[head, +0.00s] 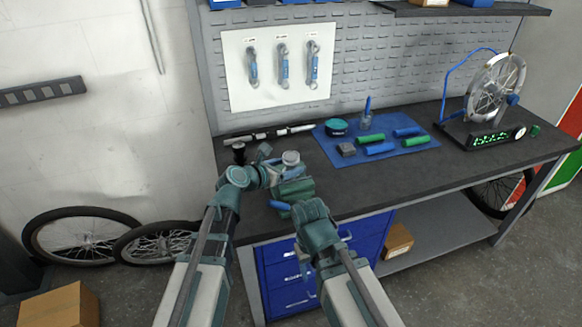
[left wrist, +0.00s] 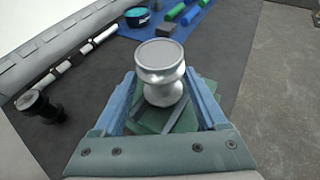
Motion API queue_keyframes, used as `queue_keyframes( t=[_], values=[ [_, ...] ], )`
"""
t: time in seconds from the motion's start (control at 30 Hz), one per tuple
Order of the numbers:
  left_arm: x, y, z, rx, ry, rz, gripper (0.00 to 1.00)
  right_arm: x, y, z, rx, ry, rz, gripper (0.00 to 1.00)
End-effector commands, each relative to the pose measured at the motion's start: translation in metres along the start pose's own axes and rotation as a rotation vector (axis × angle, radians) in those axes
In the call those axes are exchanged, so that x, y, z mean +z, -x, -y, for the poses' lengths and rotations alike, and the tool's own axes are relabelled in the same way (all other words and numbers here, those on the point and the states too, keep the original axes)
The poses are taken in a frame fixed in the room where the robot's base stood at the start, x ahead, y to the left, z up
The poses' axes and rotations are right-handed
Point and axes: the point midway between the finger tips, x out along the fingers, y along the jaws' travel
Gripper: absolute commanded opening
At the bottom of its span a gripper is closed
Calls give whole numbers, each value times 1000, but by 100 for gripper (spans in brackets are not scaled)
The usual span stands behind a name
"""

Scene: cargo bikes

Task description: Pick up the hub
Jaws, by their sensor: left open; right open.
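The hub is a silver, spool-shaped part (left wrist: 161,70) standing upright on or just above a green block (left wrist: 200,90) in the left wrist view. My right gripper (head: 277,207) is open and empty, lower and closer to me, by the bench's front edge.
A dark cylindrical part (head: 239,152) and a long black-and-silver tool (head: 270,134) lie left and behind. A blue mat (head: 329,147) holds a teal tin and green and blue grips. A wheel stand (head: 494,138) is at right. The bench's (head: 435,172) right front is clear.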

Motion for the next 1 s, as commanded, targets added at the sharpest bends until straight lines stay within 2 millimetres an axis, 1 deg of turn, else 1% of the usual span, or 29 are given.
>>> queue_keyframes(
  t=[0.3, 0.4, 0.57, 0.67, 0.7, 0.77, 0.9, 1.0],
  values=[
    [0, -45, 1, -2, -1, 0, 75, -1, -17, 2, 0, 0, 0, 57],
    [1, -49, 2, -1, 0, 0, 75, -1, -18, 2, 0, 0, 0, 57],
    [1, -48, 2, -1, 0, 0, 75, -1, -17, 2, 0, 0, 0, 57],
    [1, -48, 2, -1, 0, 0, 59, -1, -17, 2, 0, 0, 0, 57],
    [1, -48, 2, -1, 0, 0, 51, -1, -17, 2, 0, 0, 0, 57],
    [1, -48, 2, -1, 0, 0, 41, -1, -17, 2, 0, 0, 0, 57],
    [1, -47, 2, -1, 0, 0, 15, -1, -17, 2, 0, 0, 0, 57],
    [1, -48, 2, -1, 0, 0, 0, -1, -17, 2, 0, 0, 0, 57]
  ],
)
